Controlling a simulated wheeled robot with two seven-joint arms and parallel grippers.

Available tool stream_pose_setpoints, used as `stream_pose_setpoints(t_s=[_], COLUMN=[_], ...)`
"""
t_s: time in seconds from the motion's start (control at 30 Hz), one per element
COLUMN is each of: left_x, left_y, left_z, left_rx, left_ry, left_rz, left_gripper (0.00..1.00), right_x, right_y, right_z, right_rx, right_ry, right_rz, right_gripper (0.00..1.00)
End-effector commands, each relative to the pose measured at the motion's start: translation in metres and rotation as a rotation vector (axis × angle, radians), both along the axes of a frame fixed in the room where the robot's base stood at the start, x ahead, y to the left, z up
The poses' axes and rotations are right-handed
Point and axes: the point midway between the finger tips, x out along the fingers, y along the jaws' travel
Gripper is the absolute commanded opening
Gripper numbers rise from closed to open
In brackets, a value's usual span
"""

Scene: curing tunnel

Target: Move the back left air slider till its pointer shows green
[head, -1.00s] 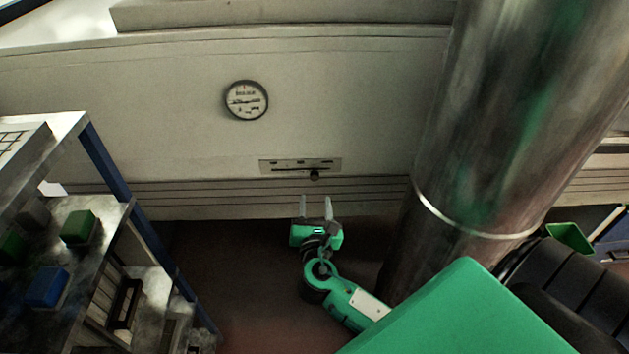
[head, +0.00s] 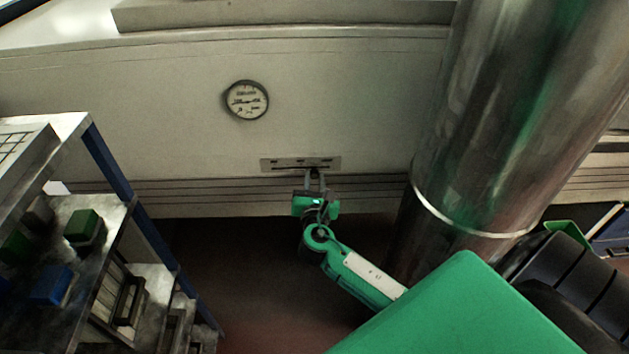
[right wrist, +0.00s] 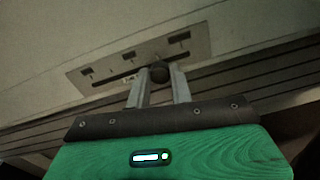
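The air slider is a pale plate (head: 285,163) with a dark slot, set low in the cream wall. It also shows in the right wrist view (right wrist: 198,44). Its dark round knob (right wrist: 159,73) stands toward the slot's right end in the head view. My right gripper (head: 315,177) is at the knob, with one finger on each side, and looks shut on it. A round dial (head: 246,100) with a dark rim hangs above and left of the slider. Its pointer lies near level; no green is readable on it. My left gripper is not in view.
A metal shelf rack with blue posts (head: 105,160) stands at left, holding green and blue blocks (head: 82,224). A thick shiny metal pipe (head: 500,130) rises at right, close to my right arm. The wall around the dial is clear.

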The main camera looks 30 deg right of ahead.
Motion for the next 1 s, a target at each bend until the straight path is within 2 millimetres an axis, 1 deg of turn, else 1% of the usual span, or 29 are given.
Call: stream_pose_setpoints(t_s=[0.27,0.4,0.5,0.6,0.77,0.8,0.87,0.9,1.0], left_x=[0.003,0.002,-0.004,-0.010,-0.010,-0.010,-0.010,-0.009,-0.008], left_y=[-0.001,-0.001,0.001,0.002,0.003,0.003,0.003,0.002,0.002], left_z=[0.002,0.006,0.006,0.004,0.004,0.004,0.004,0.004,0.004], left_rx=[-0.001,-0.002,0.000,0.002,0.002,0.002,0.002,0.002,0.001], left_ry=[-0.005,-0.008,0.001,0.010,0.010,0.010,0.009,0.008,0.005], left_rz=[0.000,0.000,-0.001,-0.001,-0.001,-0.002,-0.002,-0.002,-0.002], left_gripper=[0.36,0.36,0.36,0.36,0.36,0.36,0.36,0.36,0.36], right_x=[0.002,0.012,0.018,0.018,0.018,0.018,0.018,0.018,0.018], right_y=[0.004,0.019,0.030,0.031,0.031,0.030,0.030,0.030,0.030], right_z=[0.000,0.001,0.001,0.000,0.000,0.000,0.000,0.000,0.000], right_rx=[0.001,0.004,0.003,0.001,0.001,0.001,0.001,0.001,0.000], right_ry=[0.000,0.000,0.001,0.001,0.001,0.001,0.001,0.001,0.000], right_rz=[0.000,0.000,0.000,0.000,0.000,0.000,0.000,0.000,0.000], right_gripper=[0.00,0.00,0.00,0.00,0.00,0.28,0.40,0.44,0.44])
